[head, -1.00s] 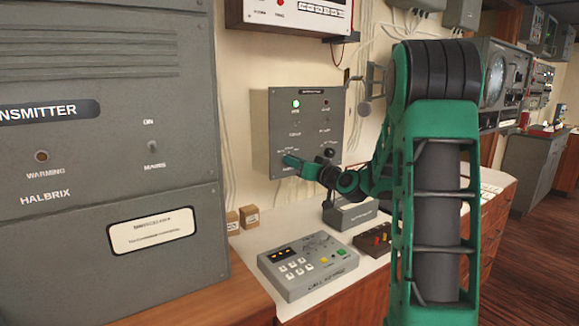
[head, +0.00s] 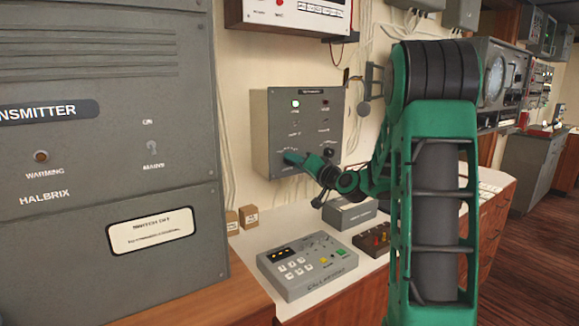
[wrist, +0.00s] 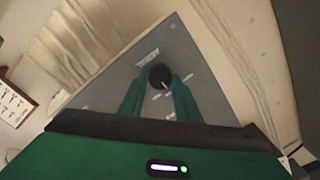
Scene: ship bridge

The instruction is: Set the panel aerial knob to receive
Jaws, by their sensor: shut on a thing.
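The pointer line slants toward the lower right of the picture. Lettering above the knob looks like "AERIAL"; the small position labels are too blurred to read.
A grey keypad console (head: 305,264) and a small dark box with coloured buttons (head: 374,238) lie on the counter below. A large grey transmitter cabinet (head: 105,230) stands at the left. Two small cardboard boxes (head: 248,215) sit beneath the panel.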

